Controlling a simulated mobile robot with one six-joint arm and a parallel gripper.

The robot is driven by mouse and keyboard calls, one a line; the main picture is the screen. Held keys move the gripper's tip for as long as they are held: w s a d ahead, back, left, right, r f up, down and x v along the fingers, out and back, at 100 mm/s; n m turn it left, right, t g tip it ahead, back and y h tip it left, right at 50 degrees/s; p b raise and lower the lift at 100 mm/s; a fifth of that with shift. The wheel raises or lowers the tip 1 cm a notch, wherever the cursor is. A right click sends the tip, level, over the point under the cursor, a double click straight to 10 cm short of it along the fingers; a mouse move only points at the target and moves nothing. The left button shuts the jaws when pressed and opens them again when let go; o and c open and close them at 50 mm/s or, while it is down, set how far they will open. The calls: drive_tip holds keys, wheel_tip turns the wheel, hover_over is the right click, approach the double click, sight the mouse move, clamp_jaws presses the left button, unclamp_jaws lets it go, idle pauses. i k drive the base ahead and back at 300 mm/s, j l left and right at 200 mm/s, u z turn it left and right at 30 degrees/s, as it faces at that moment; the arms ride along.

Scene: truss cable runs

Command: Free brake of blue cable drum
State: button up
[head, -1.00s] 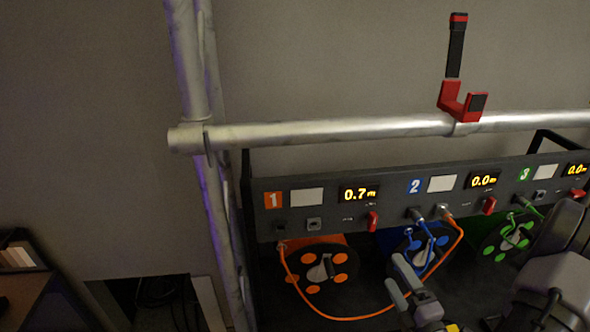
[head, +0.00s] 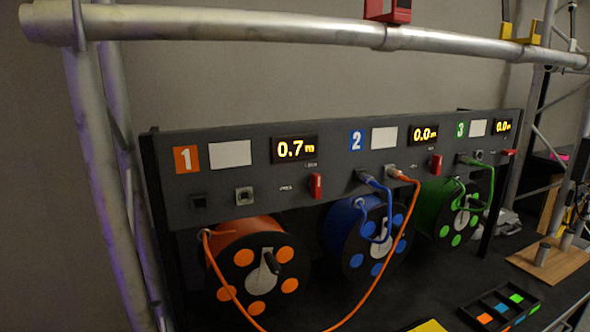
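The blue cable drum (head: 352,262) hangs below panel section 2, with blue spots on its dark face. Its blue cable (head: 372,181) is plugged into the panel above it. An orange plug sits in the socket beside it, and its orange cable (head: 404,236) crosses in front of the blue drum. A red lever (head: 435,165) stands roughly upright on the panel right of these sockets. Display 2 (head: 424,134) reads 0.0 m. My gripper is not in the current head view.
The orange drum (head: 232,262) is at left, with display 1 (head: 295,149) reading 0.7 m. The green drum (head: 448,222) is at right; its red lever (head: 509,152) lies nearly horizontal. A truss tube (head: 240,25) crosses above. A tray (head: 500,308) with coloured pieces lies at front right.

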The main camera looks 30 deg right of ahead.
sight(435, 165)
drive_tip(key=l+z, duration=0.1)
drive_tip(key=z, duration=1.7)
